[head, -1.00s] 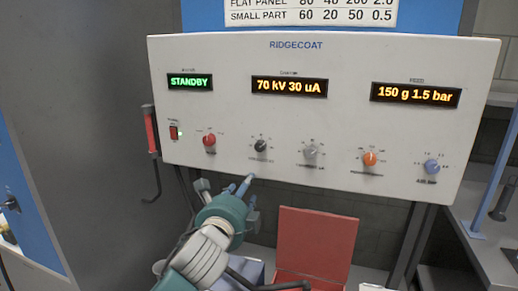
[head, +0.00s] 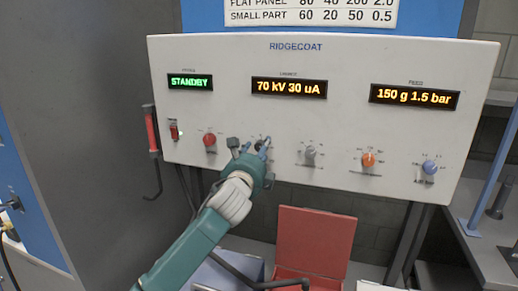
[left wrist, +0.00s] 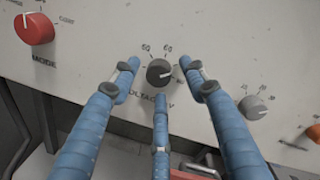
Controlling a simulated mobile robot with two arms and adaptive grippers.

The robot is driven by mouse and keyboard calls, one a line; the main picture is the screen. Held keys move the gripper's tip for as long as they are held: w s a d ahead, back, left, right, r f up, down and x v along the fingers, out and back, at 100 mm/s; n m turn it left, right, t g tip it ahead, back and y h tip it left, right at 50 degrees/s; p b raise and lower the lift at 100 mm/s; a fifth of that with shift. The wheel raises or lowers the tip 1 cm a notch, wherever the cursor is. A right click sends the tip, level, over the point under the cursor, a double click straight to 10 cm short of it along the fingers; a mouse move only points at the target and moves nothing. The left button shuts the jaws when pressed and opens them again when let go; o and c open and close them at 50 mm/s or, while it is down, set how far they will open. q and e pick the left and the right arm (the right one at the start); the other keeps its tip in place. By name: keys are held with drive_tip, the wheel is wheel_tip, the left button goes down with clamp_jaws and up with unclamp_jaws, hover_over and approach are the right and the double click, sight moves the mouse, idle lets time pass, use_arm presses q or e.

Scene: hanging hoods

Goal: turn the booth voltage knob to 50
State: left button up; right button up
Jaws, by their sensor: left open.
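In the head view the knob (head: 260,145) is mostly hidden by my gripper. My left gripper (left wrist: 160,78) is open, its blue fingers spread around the knob; I see no clear contact. It also shows in front of the panel in the head view (head: 250,149). The centre display (head: 289,88) reads 70 kV 30 uA. My right gripper is out of view.
The red mode knob (left wrist: 35,28) is left of the voltage knob and a grey knob (left wrist: 253,107) is right of it. Orange (head: 368,159) and blue (head: 430,167) knobs sit farther right. A red box (head: 316,240) stands open below the panel.

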use_arm(q)
drive_tip(key=shift+w, duration=0.15)
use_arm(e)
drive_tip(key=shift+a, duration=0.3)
use_arm(q)
drive_tip(key=shift+c, duration=0.2)
clamp_jaws()
drive_tip(key=shift+f, duration=0.1)
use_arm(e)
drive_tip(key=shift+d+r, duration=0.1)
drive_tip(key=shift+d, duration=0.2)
